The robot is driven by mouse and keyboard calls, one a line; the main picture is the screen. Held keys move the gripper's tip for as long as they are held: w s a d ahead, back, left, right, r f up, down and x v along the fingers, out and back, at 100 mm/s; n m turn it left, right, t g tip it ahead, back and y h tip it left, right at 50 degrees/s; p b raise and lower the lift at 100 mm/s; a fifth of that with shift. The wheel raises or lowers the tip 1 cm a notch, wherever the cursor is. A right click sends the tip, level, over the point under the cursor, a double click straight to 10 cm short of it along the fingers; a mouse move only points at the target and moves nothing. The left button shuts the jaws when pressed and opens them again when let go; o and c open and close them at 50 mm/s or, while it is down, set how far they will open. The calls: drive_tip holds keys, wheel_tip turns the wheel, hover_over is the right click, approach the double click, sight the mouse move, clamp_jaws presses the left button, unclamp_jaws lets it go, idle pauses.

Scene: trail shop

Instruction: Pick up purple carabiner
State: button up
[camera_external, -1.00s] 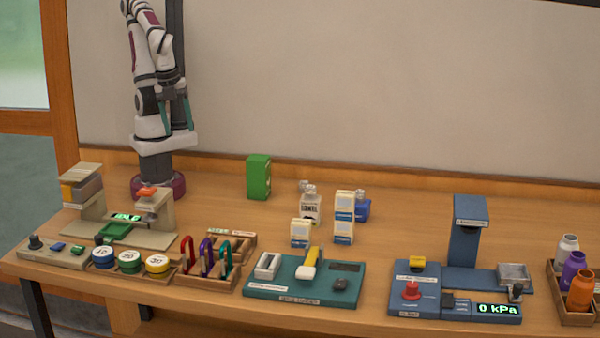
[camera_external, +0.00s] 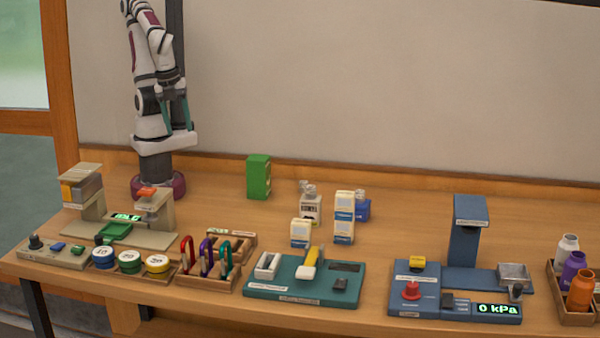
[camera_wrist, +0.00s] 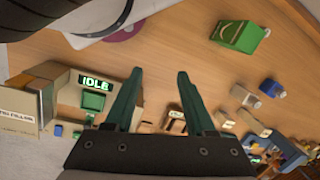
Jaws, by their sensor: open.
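The purple carabiner (camera_external: 206,257) stands upright in a wooden rack (camera_external: 208,284) near the table's front edge. It is between a red carabiner (camera_external: 187,252) on its left and a teal-green carabiner (camera_external: 226,260) on its right. My gripper (camera_external: 179,129) is high above the table at the back left, well away from the rack. In the wrist view my gripper (camera_wrist: 156,90) shows two green fingers spread apart with nothing between them. I cannot make out the purple carabiner in the wrist view.
Blue, green and yellow round items (camera_external: 129,262) sit left of the rack. A beige machine (camera_external: 160,215) stands behind them. A teal station (camera_external: 300,289) is right of the rack. A green box (camera_external: 258,177) stands at the back. Table space behind the rack is mostly clear.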

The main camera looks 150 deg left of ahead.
drive_tip(key=c, duration=0.3)
drive_tip(key=w+d+f+n+g+h, duration=0.1)
drive_tip(key=w+d+n+g+h, duration=0.15)
drive_tip(key=w+n+h, duration=0.95)
drive_tip(key=w+a+f+n+t, duration=0.1)
drive_tip(key=w+a+f+n, duration=0.2)
drive_tip(key=w, duration=0.6)
drive_tip(key=w+f+n+t, duration=0.1)
drive_tip(key=w+f+n, duration=0.2)
drive_tip(key=w+n, duration=0.35)
drive_tip(key=n+t+h, duration=0.3)
drive_tip(key=n, duration=0.1)
approach(213, 262)
drive_tip(key=d, duration=0.3)
drive_tip(key=shift+s+d+r, duration=0.15)
drive_tip(key=shift+s+r, duration=0.05)
drive_tip(key=shift+r, duration=0.15)
drive_tip(key=x, duration=0.6)
drive_tip(key=shift+w, duration=0.25)
